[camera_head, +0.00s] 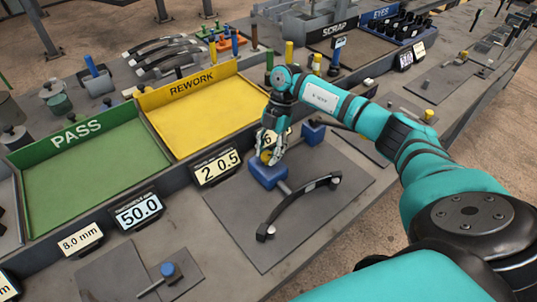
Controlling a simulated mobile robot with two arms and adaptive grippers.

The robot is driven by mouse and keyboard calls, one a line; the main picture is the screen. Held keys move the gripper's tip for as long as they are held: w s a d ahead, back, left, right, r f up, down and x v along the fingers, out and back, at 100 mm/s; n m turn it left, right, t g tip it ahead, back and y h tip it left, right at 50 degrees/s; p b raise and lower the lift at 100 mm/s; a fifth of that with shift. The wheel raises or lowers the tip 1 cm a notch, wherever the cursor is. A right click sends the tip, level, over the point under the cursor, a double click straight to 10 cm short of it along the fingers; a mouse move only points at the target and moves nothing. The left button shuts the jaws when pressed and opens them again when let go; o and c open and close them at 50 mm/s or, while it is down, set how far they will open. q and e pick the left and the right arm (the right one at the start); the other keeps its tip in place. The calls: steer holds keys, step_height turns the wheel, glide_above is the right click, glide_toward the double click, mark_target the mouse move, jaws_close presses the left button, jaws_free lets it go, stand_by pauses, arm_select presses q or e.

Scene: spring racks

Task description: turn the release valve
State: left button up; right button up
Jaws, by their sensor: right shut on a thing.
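My right arm reaches in from the right, and its gripper (269,152) points down over the blue block (266,175) on the dark grey plate. A grey rod joins the block to a curved black leaf spring (300,205) lying on the plate (240,215). My left gripper is not in view.
A green PASS tray (75,134) and a yellow REWORK tray (190,88) stand to the left, both empty. Displays reading 2 0.5 (217,168) and 50.0 (138,211) stand before them. A second blue block (313,133) is close behind the gripper. SCRAP and EYES bins stand at the back.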

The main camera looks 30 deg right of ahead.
steer(key=n+b, duration=0.1)
steer(key=n, duration=0.1)
steer(key=n+g+h+b, duration=0.1)
steer(key=n, duration=0.2)
steer(key=shift+w+n+g+b, duration=0.2)
steer(key=shift+n+g+b, duration=0.1)
steer(key=shift+a+r+n+g+h+b, duration=0.15)
steer(key=shift+n+h+b, duration=0.3)
steer(key=shift+n, duration=0.65)
steer(key=shift+d+f+n+g+h+b, duration=0.1)
steer(key=shift+n+g+h+b, duration=0.25)
steer(key=shift+n, duration=0.75)
steer(key=shift+r, duration=0.1)
steer(key=o, duration=1.1)
steer(key=v, duration=1.2)
steer(key=shift+s+a, duration=0.1)
steer(key=shift+a, duration=0.05)
